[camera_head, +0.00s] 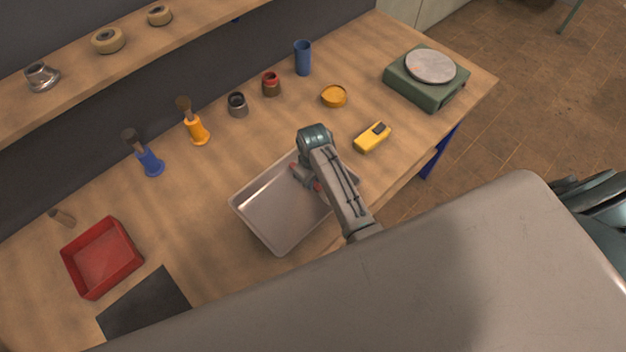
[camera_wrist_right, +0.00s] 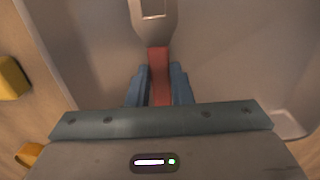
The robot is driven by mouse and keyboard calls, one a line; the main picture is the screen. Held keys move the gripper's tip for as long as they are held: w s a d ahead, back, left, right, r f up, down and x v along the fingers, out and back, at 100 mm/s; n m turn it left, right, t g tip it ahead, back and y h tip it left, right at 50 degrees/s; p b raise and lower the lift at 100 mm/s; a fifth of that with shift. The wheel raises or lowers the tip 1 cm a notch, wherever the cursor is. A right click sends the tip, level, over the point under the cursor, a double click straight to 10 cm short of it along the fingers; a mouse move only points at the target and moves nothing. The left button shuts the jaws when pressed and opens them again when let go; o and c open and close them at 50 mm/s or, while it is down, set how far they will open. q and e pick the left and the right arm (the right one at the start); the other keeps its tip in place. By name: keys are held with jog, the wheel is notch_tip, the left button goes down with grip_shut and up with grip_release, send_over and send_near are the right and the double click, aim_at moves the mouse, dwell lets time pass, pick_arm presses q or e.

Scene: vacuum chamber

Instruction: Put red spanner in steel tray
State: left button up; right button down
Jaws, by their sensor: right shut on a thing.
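The steel tray (camera_head: 262,212) lies on the workbench near its front edge, and its grey floor also fills much of the right wrist view (camera_wrist_right: 235,65). My right gripper (camera_wrist_right: 158,90) is shut on the red spanner (camera_wrist_right: 158,65), with a blue finger on each side of the red handle. The spanner's grey metal head points away from the gripper, to the top of the right wrist view. In the head view the right gripper (camera_head: 306,178) is over the tray, and my arm hides most of the spanner. I cannot tell whether the spanner touches the tray floor. My left gripper is not in view.
A yellow meter (camera_head: 372,137) lies just right of the tray. A red bin (camera_head: 102,258) and a black mat (camera_head: 145,303) are at the left. Brushes, jars and a blue cup (camera_head: 303,58) stand behind. A green scale (camera_head: 428,78) is at the far right.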

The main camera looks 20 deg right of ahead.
jog(key=shift+f, duration=0.8)
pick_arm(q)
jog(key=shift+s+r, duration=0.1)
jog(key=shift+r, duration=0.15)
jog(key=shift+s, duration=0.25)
pick_arm(e)
jog(key=shift+f, duration=0.15)
jog(key=c, duration=1.3)
grip_release()
pick_arm(q)
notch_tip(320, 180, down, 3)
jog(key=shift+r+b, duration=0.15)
jog(key=shift+b, duration=1.1)
pick_arm(e)
notch_tip(320, 180, up, 12)
